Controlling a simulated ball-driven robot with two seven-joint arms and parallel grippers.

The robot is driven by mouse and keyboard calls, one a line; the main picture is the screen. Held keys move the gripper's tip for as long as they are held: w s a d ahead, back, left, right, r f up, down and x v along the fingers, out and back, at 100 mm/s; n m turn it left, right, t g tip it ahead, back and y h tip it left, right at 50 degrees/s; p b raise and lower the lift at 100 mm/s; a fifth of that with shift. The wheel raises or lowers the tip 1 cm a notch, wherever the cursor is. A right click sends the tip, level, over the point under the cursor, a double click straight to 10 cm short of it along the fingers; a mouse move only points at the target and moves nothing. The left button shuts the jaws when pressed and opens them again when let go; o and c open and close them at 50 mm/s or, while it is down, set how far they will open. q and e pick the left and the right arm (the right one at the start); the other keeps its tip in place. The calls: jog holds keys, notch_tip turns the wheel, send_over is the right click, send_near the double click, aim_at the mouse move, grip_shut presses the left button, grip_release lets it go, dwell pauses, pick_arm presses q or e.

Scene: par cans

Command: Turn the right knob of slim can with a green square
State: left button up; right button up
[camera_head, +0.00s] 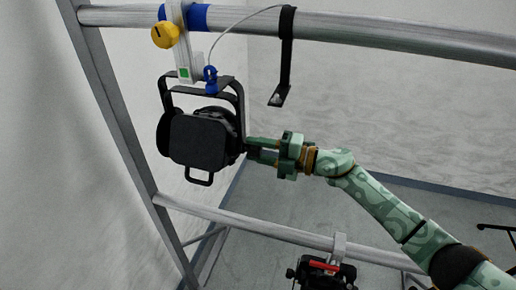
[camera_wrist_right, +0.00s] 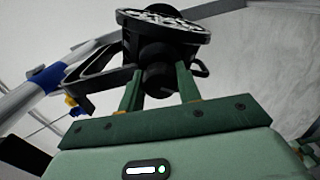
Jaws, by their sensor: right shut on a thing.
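The slim can (camera_head: 197,140) is a black par can hanging in a black yoke from the upper pipe. A green square (camera_head: 184,73) shows on the pale clamp above it. My right gripper (camera_head: 250,149) is at the can's right side, shut on the right knob. In the right wrist view the dark knob (camera_wrist_right: 158,78) sits between the green fingers of the gripper (camera_wrist_right: 160,90), with the can (camera_wrist_right: 160,32) beyond it. Part of the knob is hidden by the fingers. My left gripper is not in view.
The upper pipe (camera_head: 380,35) carries a yellow knob (camera_head: 165,35), a blue band and a black hanging strap (camera_head: 287,60). A grey upright (camera_head: 112,110) stands left of the can. A second fixture (camera_head: 322,273) sits by the lower pipe (camera_head: 260,228). Right of the can, above my arm, is open space.

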jog(key=o, duration=1)
jog(key=b+v, duration=0.5)
jog(key=v, duration=1.1)
jog(key=shift+d, duration=0.2)
jog(key=shift+a+f, duration=0.1)
